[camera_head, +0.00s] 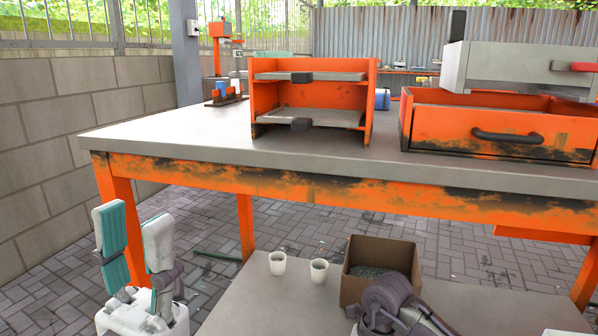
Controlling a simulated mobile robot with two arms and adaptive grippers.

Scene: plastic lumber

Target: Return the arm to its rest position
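My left gripper (136,226) is upright at the lower left, in front of the orange workbench. Its two grey fingers with teal pads point up and stand apart, with nothing between them. Its white body shows at the bottom edge. No fingers of my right gripper can be made out. A grey jointed part at the lower centre right cannot be clearly identified.
The workbench (270,155) carries an orange shelf unit (262,95) and an orange drawer box (500,128) with a black handle. A grey drawer (525,62) is above it. Below stand two white cups (277,263) and a cardboard box (382,252).

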